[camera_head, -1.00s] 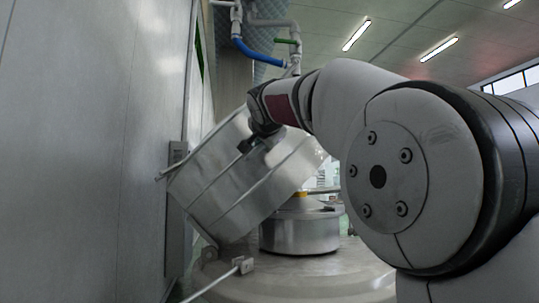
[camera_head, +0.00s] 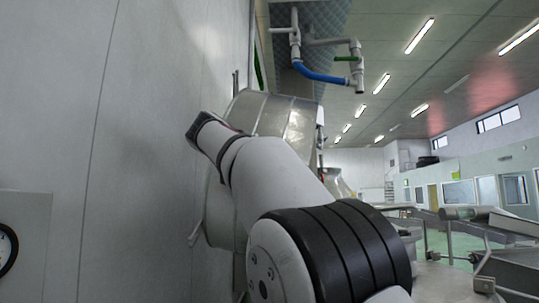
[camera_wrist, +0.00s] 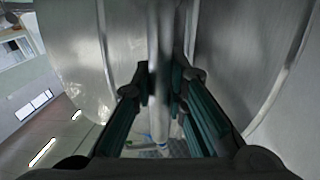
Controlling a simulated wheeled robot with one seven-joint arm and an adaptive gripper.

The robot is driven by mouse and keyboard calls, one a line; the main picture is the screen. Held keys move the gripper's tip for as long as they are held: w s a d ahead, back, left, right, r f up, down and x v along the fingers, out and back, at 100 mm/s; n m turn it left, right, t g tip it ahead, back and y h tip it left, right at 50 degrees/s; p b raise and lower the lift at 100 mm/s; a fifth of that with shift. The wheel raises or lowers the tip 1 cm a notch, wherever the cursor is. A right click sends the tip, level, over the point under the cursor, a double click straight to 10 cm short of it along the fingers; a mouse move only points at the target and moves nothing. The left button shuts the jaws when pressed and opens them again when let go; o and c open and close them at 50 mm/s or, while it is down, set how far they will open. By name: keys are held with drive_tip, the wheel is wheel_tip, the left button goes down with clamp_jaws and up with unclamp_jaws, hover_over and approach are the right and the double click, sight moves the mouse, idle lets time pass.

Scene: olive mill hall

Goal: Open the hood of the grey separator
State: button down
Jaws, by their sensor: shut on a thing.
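The separator's hood (camera_head: 288,118) is a big shiny grey metal drum. It stands steeply tilted up, near the pale wall on the left, partly behind my arm. In the wrist view its curved metal (camera_wrist: 240,50) fills most of the picture. My gripper (camera_wrist: 160,82) is shut on a thin metal bar (camera_wrist: 153,30), which runs along the hood between the two fingers. In the head view my gripper is hidden by my arm. The separator's body under the hood is mostly hidden behind my arm.
A pale wall (camera_head: 150,130) runs close along the left, with a gauge (camera_head: 6,248) low on it. A blue pipe (camera_head: 318,75) hangs above the hood. Metal machinery (camera_head: 500,225) stands at the right. The hall is open behind it.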

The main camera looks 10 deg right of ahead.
drive_tip(key=shift+s+a+r, duration=0.1)
drive_tip(key=shift+a+r, duration=0.35)
drive_tip(key=shift+a, duration=0.15)
drive_tip(key=c, duration=1.6)
unclamp_jaws()
drive_tip(key=shift+s, duration=0.1)
drive_tip(key=shift+c, duration=0.2)
drive_tip(key=shift+o, duration=0.4)
drive_tip(key=shift+f, duration=0.2)
drive_tip(key=v, duration=1.1)
drive_tip(key=shift+s+a+f, duration=0.15)
drive_tip(key=shift+s+a, duration=0.15)
drive_tip(key=shift+a, duration=0.1)
